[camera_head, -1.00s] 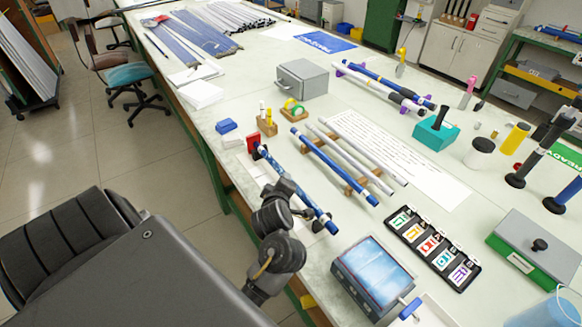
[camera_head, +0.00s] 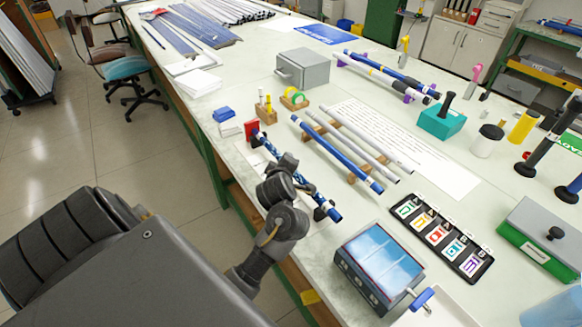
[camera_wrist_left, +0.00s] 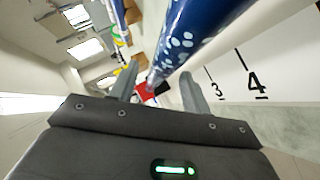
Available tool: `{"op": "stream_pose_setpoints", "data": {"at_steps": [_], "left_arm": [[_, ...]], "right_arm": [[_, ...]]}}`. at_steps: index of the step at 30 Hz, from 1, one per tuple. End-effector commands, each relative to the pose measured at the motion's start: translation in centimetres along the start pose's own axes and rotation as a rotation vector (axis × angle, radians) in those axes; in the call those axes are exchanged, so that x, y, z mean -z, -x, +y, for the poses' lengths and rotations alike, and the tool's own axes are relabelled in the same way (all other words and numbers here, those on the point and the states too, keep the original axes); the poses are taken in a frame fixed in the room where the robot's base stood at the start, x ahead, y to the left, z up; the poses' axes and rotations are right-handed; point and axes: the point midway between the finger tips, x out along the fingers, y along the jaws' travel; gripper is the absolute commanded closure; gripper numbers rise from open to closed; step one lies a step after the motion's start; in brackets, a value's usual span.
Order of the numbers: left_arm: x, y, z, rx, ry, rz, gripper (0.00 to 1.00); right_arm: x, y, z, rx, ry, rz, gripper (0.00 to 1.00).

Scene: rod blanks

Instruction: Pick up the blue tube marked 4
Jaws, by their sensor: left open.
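A blue speckled tube (camera_head: 334,214) lies on dark supports near the bench's front edge in the head view. It also shows large in the left wrist view (camera_wrist_left: 195,38). My left gripper (camera_wrist_left: 157,74) is open, its two fingers apart, with the tube running close beyond and between the fingertips in the picture. Contact cannot be told. In the head view my left wrist hides part of the tube. A black "4" (camera_wrist_left: 257,85) is printed on a white surface beside the tube; no number is readable on the tube itself. My right gripper is out of view.
Another blue tube (camera_head: 338,155) and several grey rods (camera_head: 365,145) lie on wooden racks just behind. A red block (camera_head: 252,130) stands by the speckled tube's far end. A blue-topped box (camera_head: 380,262) and a black card tray (camera_head: 443,238) are to the right.

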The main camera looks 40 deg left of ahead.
Motion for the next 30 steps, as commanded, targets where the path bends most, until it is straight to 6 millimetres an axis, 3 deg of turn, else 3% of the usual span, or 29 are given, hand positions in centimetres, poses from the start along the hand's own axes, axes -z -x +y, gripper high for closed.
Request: {"op": "stream_pose_setpoints", "data": {"at_steps": [2, 13, 23, 30], "left_arm": [[0.0, 0.0, 0.0, 0.0, 0.0, 0.0, 0.54], [0.0, 0.0, 0.0, 0.0, 0.0, 0.0, 1.0], [0.2, 0.2, 0.4, -0.001, 0.0, 0.0, 1.0], [1.4, 1.5, 2.8, -0.003, 0.005, 0.0, 1.0]], "right_arm": [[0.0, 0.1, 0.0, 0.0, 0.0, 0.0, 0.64], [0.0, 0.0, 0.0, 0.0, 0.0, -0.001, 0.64], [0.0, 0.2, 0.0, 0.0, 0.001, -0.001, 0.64], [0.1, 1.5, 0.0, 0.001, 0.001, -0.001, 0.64]]}}
